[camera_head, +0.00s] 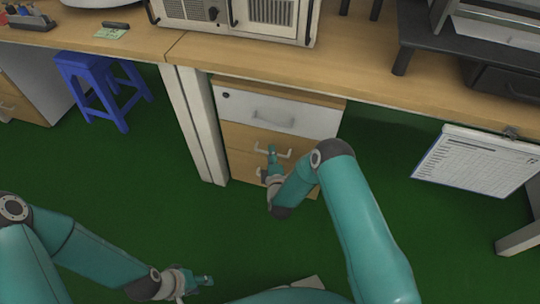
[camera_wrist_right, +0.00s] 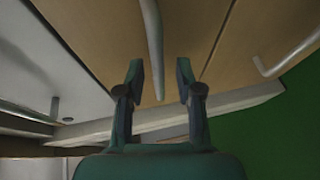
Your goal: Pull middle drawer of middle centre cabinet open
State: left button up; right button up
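The cabinet under the desk has a white top drawer (camera_head: 300,119) and wood-coloured drawers below. The middle drawer (camera_head: 240,136) looks closed; its pale bar handle (camera_head: 287,154) is partly hidden by my right gripper (camera_head: 269,163). In the right wrist view, my right gripper (camera_wrist_right: 160,72) is open, with the middle drawer's handle (camera_wrist_right: 153,35) lying between its fingers in the picture. A gap shows on each side of the handle. My left gripper (camera_head: 199,283) is low in the head view, away from the cabinet; its opening is unclear.
The bottom drawer's handle (camera_wrist_right: 290,53) shows at right in the wrist view. A wooden desk (camera_head: 240,60) overhangs the cabinet. A white desk leg (camera_head: 196,125) stands at its left, a blue stool (camera_head: 100,82) farther left. A hanging calendar (camera_head: 476,160) is at right. Green floor lies open in front.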

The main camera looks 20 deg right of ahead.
jog(key=shift+w+d+f, duration=0.15)
jog(key=shift+w, duration=0.45)
grip_shut()
